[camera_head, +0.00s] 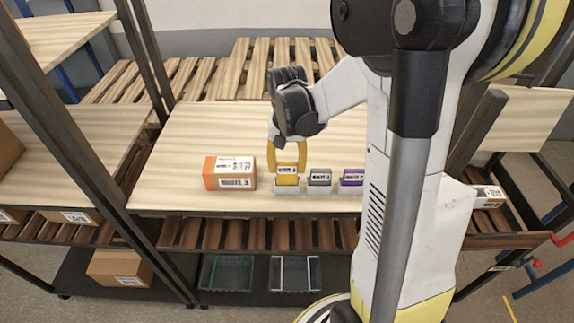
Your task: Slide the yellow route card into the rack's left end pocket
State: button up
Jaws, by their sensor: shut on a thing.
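The yellow route card (287,180) stands upright at the left end pocket of the white rack (287,189). My gripper (287,168) points down with its yellow fingers around the card's top, shut on it. The pocket's white front lies just below the visible part of the card. I cannot tell how deep the card sits. A grey card (320,177) stands in the pocket to the right, and a purple card (352,177) stands beyond it. My arm hides whatever is right of the purple card.
An orange and white box (230,173) stands on the wooden table (200,130) just left of the rack. Dark shelf posts rise at the left. Two bins (226,273) (295,274) sit on the lower shelf. The tabletop behind the box is clear.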

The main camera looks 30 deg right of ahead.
jog(key=shift+f, duration=0.3)
jog(key=shift+f+b, duration=0.35)
jog(key=shift+b, duration=0.2)
jog(key=shift+f, duration=0.2)
jog(key=o, duration=1.1)
jog(key=shift+r, duration=0.1)
